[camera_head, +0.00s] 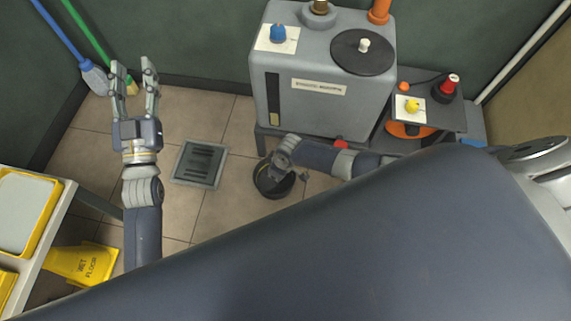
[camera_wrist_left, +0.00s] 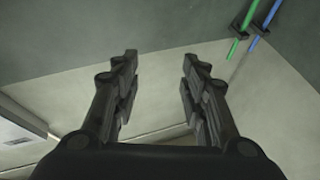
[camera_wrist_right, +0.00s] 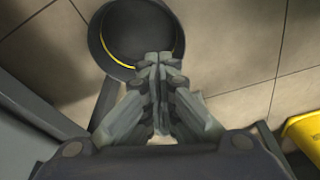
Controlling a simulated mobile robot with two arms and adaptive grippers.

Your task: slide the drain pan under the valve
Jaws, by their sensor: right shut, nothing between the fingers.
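The drain pan (camera_head: 263,184) is a round black pan on the tiled floor in front of the grey machine. In the right wrist view the pan (camera_wrist_right: 122,42) shows a yellow line inside and a dark strip running down from it. My right gripper (camera_head: 278,180) is over the pan. In its wrist view the shut, empty fingertips (camera_wrist_right: 160,57) overlap the pan's near right rim; I cannot tell whether they touch. A small red part (camera_head: 341,144) sits low on the machine; I cannot tell whether it is the valve. My left gripper (camera_head: 134,68) is open, empty and away from the pan.
The grey machine (camera_head: 322,110) stands on a low stand behind the pan. A floor drain grate (camera_head: 200,164) lies left of the pan. Floor between grate and pan is clear.

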